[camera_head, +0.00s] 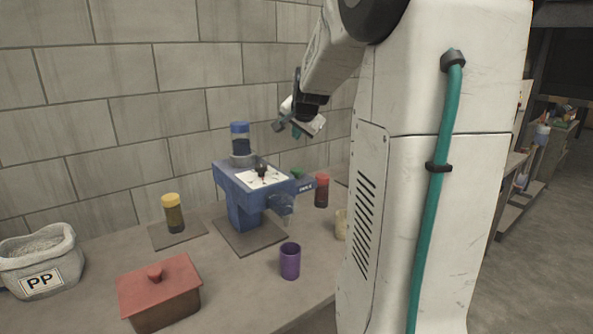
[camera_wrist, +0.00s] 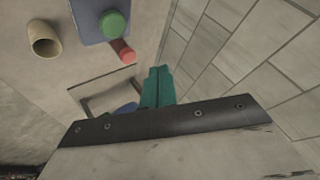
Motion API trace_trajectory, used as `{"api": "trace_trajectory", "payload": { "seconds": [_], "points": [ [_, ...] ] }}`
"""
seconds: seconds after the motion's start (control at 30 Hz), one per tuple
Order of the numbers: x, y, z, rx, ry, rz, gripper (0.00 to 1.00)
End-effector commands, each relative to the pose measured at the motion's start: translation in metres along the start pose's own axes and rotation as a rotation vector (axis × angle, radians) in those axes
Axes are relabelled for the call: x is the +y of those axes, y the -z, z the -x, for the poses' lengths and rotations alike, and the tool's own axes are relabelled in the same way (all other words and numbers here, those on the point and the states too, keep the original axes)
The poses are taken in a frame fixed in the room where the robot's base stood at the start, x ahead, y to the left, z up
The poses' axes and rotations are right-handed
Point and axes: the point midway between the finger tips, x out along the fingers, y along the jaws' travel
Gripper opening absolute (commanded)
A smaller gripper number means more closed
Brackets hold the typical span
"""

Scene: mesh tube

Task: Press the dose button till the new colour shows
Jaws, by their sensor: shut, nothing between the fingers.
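The blue dosing machine (camera_head: 240,210) stands on a square plate on the bench, with a blue-capped jar (camera_head: 240,140) on top and a white dial panel with a dark pointer (camera_head: 262,172). A round green button (camera_head: 297,173) is on its right part; it also shows in the wrist view (camera_wrist: 113,25), raised on the blue body. My gripper (camera_head: 285,127) is above and behind the machine, apart from the button. In the wrist view its teal fingers (camera_wrist: 158,85) are together and empty. The machine's outlet is partly visible; any colour inside is unclear.
A purple cup (camera_head: 290,261) stands in front of the machine. A red-capped jar (camera_head: 322,190) and a beige cup (camera_head: 341,226) are at right. A yellow-capped jar (camera_head: 173,214), a red-lidded box (camera_head: 160,290) and a PP sack (camera_head: 38,262) are at left. A block wall stands behind.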

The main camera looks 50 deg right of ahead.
Motion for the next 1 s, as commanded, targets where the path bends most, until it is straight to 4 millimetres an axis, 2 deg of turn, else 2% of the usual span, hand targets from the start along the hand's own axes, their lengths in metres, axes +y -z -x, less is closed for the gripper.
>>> {"api": "trace_trajectory", "payload": {
  "seconds": [0.5,1.0],
  "points": [
    [0.034,-0.034,-0.047,-0.002,-0.001,0.0,0.0],
    [0.04,-0.04,-0.054,0.0,-0.001,0.001,0.0]
  ]
}}
